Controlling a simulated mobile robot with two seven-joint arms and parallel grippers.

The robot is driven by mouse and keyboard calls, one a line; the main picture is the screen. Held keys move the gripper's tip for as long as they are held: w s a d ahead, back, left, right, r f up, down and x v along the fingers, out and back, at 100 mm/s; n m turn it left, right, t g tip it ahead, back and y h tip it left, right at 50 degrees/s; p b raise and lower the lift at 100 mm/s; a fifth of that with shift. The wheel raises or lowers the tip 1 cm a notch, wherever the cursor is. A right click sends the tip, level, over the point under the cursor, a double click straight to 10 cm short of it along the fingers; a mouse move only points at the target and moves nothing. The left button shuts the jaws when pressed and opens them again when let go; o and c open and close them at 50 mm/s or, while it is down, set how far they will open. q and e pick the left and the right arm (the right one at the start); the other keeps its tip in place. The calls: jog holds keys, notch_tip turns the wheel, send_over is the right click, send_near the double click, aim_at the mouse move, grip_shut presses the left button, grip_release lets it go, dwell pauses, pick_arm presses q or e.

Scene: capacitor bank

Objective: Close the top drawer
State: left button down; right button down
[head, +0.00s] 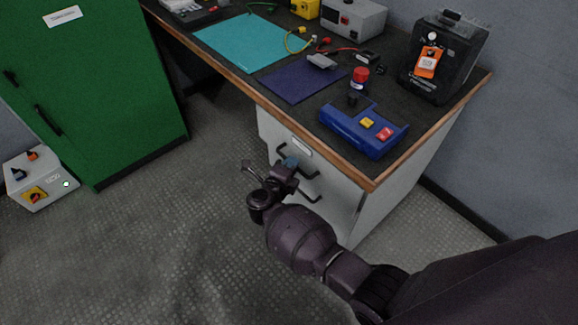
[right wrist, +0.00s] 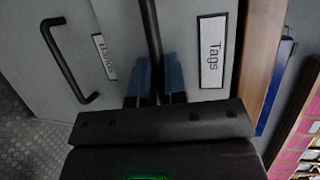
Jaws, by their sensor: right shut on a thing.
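The top drawer (head: 271,132) is in the grey cabinet under the workbench. Its front carries a white label, which reads "Tags" in the right wrist view (right wrist: 211,51). My right gripper (head: 289,164) is at the drawer front. In the right wrist view its blue fingertips (right wrist: 154,78) are on either side of the dark bar of the top drawer handle (right wrist: 151,35), shut on it. The head view does not show clearly how far the drawer stands out from the cabinet. My left gripper is in neither view.
A lower drawer handle (right wrist: 68,62) sits beside the gripper in the right wrist view. The workbench's wooden edge (head: 374,184) runs above the drawers, with a blue device (head: 350,128) near its corner. A green cabinet (head: 85,90) stands at left. The floor between is clear.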

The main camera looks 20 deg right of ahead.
aim_at(302, 158)
jog(key=d, duration=0.1)
jog(key=w+d, duration=0.1)
jog(key=d, duration=0.1)
jog(key=shift+w+d, duration=0.1)
jog(key=shift+d, duration=0.1)
jog(key=c, duration=1.2)
grip_release()
jog(key=shift+d, duration=0.15)
